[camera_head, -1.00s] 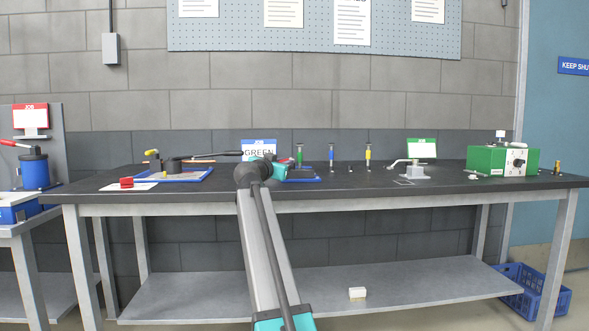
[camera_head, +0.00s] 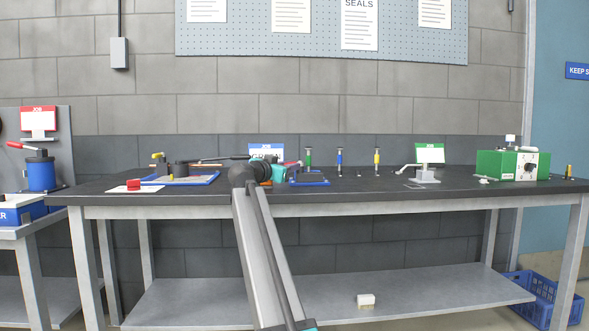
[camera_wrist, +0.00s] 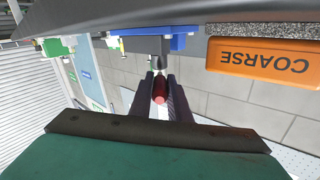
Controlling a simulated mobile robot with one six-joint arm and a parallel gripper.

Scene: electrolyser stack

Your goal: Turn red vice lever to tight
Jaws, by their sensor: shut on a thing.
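The red vice lever (camera_wrist: 160,88) shows in the wrist view as a short red grip between the two dark fingers of my gripper (camera_wrist: 160,80). The fingers are shut on it, one on each side. Its far end runs to a dark part in front of a blue body (camera_wrist: 185,43), apparently the vice. In the head view, my gripper (camera_head: 286,170) is at the left side of the blue-based vice (camera_head: 310,182) on the bench. There the lever is mostly hidden by my wrist. The lever's angle and any tight mark cannot be read.
An orange block marked COARSE (camera_wrist: 263,62) is close beside the gripper, upside down in the wrist view. Several small coloured tools stand behind right. A green box (camera_head: 505,165) is at far right.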

